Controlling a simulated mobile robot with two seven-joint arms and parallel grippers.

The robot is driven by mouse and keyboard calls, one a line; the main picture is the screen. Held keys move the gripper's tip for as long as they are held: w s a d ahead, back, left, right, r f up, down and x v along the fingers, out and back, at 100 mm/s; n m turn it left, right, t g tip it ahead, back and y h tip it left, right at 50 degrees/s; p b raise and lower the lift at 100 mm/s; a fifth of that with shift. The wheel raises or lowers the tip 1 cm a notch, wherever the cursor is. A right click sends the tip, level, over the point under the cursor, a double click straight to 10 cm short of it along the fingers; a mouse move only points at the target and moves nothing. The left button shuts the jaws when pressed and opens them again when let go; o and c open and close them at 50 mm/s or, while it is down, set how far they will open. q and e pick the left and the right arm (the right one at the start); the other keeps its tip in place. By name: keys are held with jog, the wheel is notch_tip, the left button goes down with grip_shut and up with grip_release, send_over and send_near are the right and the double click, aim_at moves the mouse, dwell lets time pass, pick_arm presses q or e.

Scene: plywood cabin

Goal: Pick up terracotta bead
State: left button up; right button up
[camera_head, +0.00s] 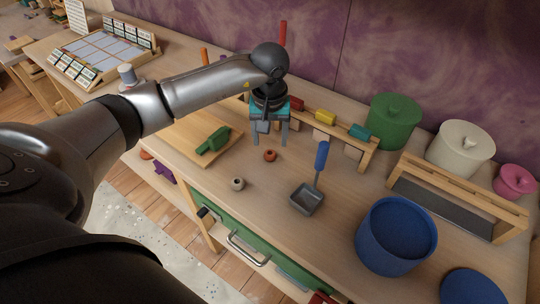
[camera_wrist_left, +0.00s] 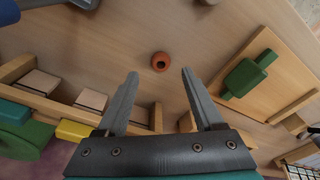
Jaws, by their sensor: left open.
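The terracotta bead (camera_head: 270,155) is a small round reddish-orange bead with a hole, lying on the wooden table. In the left wrist view the bead (camera_wrist_left: 160,61) lies beyond the fingertips, between their lines. My left gripper (camera_head: 269,141) points down above the table, just behind the bead in the head view. In the left wrist view its two fingers (camera_wrist_left: 160,73) are spread wide with nothing between them. My right gripper is not in view.
A pale bead (camera_head: 237,184) and a scoop with blue handle (camera_head: 306,198) are nearby. A wooden rack (camera_head: 365,155) with coloured blocks stands behind; a board with a green piece (camera_head: 213,141) lies left. A blue pot (camera_head: 396,237) stands front right.

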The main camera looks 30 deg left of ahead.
aim_at(270, 150)
pick_arm(q)
jog(key=shift+w+a+f, duration=0.1)
jog(key=shift+w+f, duration=0.1)
jog(key=shift+f, duration=0.8)
jog(key=shift+w+a+f, duration=0.15)
jog(key=shift+f, duration=0.9)
jog(key=shift+w+a+f, duration=0.1)
jog(key=shift+w+f, duration=0.1)
jog(key=shift+f, duration=0.8)
grip_shut()
